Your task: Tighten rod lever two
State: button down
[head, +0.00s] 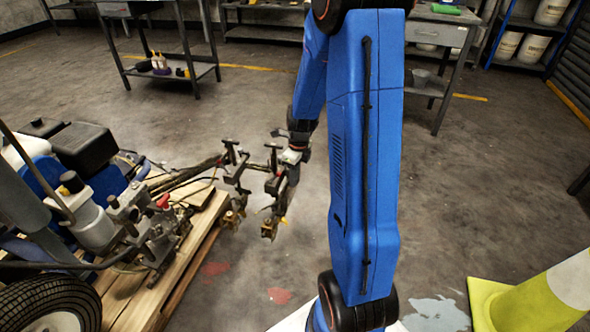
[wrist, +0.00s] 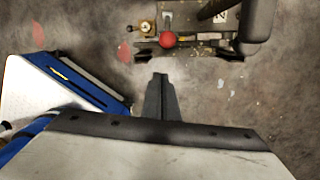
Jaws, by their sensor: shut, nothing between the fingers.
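The line striper (head: 85,160) stands on a wooden pallet (head: 185,265) at the left of the head view. Its rod carries two dark bracket assemblies, a left one (head: 238,175) and a right one (head: 272,185), each with a brass tip low down. My gripper (head: 290,157) is at the right bracket, partly hidden by my arm. In the wrist view my gripper (wrist: 159,80) is shut and empty. A red ball knob (wrist: 168,40) on a dark bracket (wrist: 205,46) lies just beyond its fingertips, apart in the picture. I cannot tell which lever is rod lever two.
A brass fitting (wrist: 147,27) and a thick black tube (wrist: 257,20) flank the knob. A yellow-green cone (head: 535,295) stands at lower right. A metal cart (head: 165,70) and a bench (head: 440,55) are behind. Floor between is clear.

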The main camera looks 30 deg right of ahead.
aim_at(275, 178)
jog(key=shift+w+a+r, duration=0.25)
jog(key=shift+w+a, duration=0.05)
jog(key=shift+w, duration=0.25)
jog(key=shift+w+a+r, duration=0.25)
jog(key=shift+w, duration=0.3)
jog(key=shift+w+a+r, duration=0.25)
jog(key=shift+w+a, duration=0.05)
jog(key=shift+w, duration=0.25)
